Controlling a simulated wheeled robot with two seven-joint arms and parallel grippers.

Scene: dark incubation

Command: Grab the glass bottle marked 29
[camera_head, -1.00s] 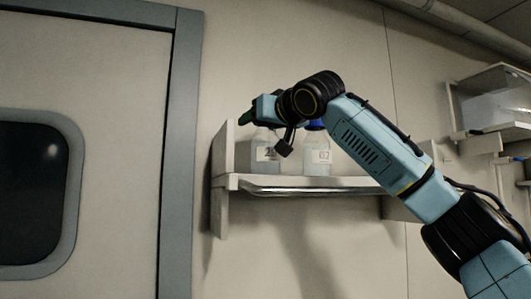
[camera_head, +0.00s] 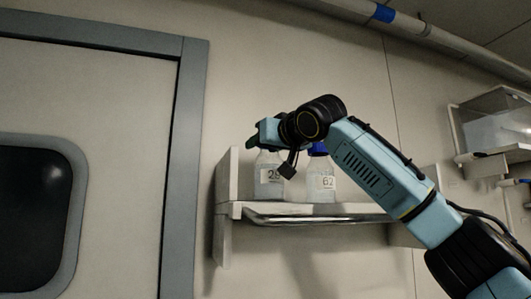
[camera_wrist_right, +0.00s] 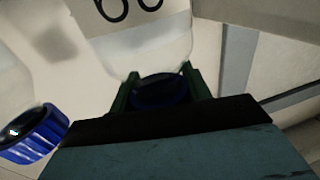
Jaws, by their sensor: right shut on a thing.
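The glass bottle marked 29 (camera_head: 269,182) is upright at the left end of the wall shelf. It is clear glass with a white label, and it appears slightly above the shelf board. My right gripper (camera_head: 264,142) is at its top, reaching in from the right. In the right wrist view the gripper (camera_wrist_right: 160,88) is shut on the bottle's dark blue cap (camera_wrist_right: 160,90), with a green finger on each side. The bottle body (camera_wrist_right: 150,45) shows there with its label partly cut off. My left gripper is not in view.
A second bottle marked 62 (camera_head: 322,182), with a blue cap, stands close on the right; its cap (camera_wrist_right: 35,135) also shows in the wrist view. The shelf (camera_head: 232,210) has an upright left side panel. A grey-framed door (camera_head: 186,180) is farther left.

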